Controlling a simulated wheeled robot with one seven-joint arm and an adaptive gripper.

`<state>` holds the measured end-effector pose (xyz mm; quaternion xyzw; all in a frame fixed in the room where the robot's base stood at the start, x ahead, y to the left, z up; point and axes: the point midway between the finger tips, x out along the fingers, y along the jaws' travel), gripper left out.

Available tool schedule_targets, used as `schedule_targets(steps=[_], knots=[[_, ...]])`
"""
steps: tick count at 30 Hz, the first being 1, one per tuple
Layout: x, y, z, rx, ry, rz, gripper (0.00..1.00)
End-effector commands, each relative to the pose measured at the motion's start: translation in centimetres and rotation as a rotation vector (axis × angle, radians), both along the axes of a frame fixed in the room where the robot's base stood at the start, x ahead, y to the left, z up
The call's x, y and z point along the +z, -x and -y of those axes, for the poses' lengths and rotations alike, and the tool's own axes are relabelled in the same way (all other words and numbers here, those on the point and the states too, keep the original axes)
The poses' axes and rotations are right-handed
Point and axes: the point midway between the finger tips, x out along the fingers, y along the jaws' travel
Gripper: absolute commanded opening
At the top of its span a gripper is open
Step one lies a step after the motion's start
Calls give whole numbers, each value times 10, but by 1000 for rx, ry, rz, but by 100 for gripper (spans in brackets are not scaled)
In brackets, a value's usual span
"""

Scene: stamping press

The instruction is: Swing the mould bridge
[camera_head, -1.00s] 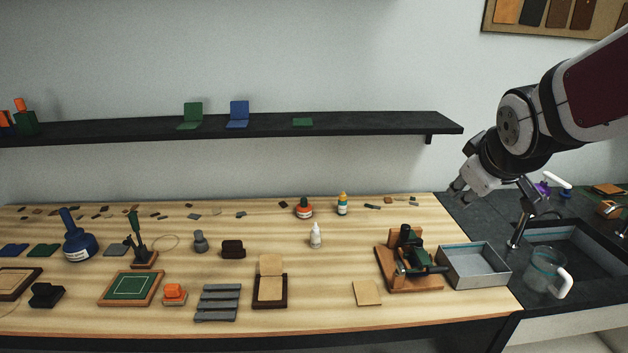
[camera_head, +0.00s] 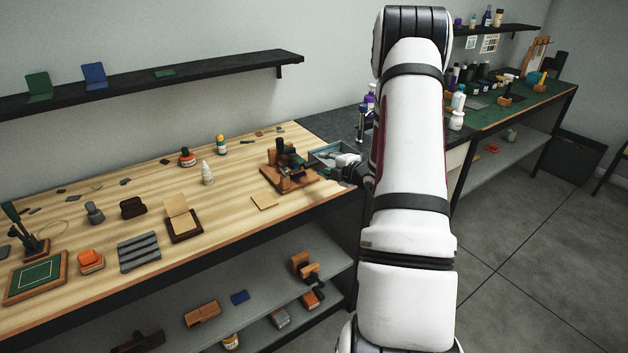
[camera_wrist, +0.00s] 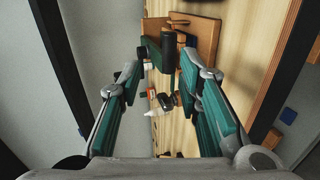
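The stamping press (camera_head: 287,172) stands on the wooden bench near its right end, with an orange-brown base and dark green and black upper parts. Its wooden base (camera_wrist: 205,32) and black cylindrical part (camera_wrist: 168,48) show ahead in the wrist view. A dark green part (camera_wrist: 152,50), perhaps the mould bridge, lies beside the cylinder. My gripper (camera_head: 328,162) is just right of the press. In the wrist view my gripper (camera_wrist: 167,75) has its two green-padded fingers spread, with the press parts at and beyond the tips. I cannot tell whether either finger touches them.
A grey tray (camera_head: 326,150) is right behind my gripper. A tan square pad (camera_head: 264,202) lies in front of the press, and a white bottle (camera_head: 207,174) stands to its left. A lower shelf (camera_head: 262,282) holds several blocks. A green-topped bench (camera_head: 530,104) stands at right.

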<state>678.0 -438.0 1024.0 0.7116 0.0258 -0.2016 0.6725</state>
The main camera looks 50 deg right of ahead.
Motion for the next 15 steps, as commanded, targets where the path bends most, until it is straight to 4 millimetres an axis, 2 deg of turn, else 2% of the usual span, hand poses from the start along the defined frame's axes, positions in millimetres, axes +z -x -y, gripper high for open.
schedule_targets(steps=[3, 7, 15], knots=[[-12, 6, 4, 15, 17, 18, 32], [-15, 2, 6, 21, 24, 24, 32], [-26, -28, 12, 21, 22, 25, 32]])
